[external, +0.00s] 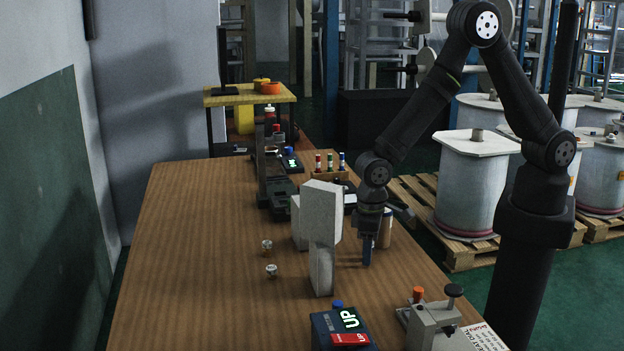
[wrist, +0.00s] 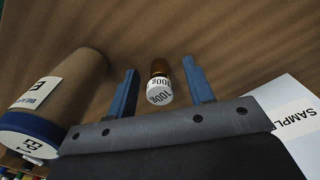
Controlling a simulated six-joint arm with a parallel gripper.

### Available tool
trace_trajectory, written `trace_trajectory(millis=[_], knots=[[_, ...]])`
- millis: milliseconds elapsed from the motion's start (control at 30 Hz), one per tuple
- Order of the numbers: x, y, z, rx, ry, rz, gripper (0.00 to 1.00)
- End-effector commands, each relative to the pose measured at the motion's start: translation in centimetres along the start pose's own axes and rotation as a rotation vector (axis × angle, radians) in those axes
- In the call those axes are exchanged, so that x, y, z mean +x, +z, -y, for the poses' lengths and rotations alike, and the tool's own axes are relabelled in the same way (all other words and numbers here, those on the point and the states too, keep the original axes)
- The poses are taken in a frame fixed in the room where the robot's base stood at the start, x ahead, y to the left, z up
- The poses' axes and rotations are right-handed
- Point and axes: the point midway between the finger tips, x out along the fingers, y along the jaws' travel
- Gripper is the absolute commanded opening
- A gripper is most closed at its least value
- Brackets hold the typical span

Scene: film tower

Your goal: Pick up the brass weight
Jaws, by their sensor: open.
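The brass weight (wrist: 159,68) shows in the wrist view as a small brass cylinder with a white end marked 100g. It lies between the two blue fingers of my gripper (wrist: 160,64), with a gap on each side. In the external view my gripper (external: 367,256) points down, low over the right side of the wooden table. The weight cannot be made out there; the fingers seem to hide it. My gripper is open and holds nothing.
A brown jar (wrist: 68,92) with a blue-rimmed lid is close at the left in the wrist view. A white SAMPLE item (wrist: 285,105) is at the right. White blocks (external: 321,235) stand left of my gripper. The table's left half (external: 195,250) is mostly clear.

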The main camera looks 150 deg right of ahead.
Motion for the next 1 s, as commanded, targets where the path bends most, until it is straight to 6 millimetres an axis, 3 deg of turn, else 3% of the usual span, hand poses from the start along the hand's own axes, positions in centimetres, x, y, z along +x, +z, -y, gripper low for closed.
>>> trace_trajectory(millis=[100, 300, 367, 667, 1000], knots=[[0.0, 0.0, 0.0, 0.000, 0.000, 0.000, 0.48], [-0.1, 0.0, 0.0, 0.000, 0.000, 0.000, 0.09], [-0.1, 0.0, 0.0, 0.000, 0.000, 0.000, 0.00], [-0.5, 0.0, 0.0, 0.000, -0.001, -0.001, 0.00], [-6.1, -0.1, 0.1, 0.000, -0.002, -0.004, 0.00]])
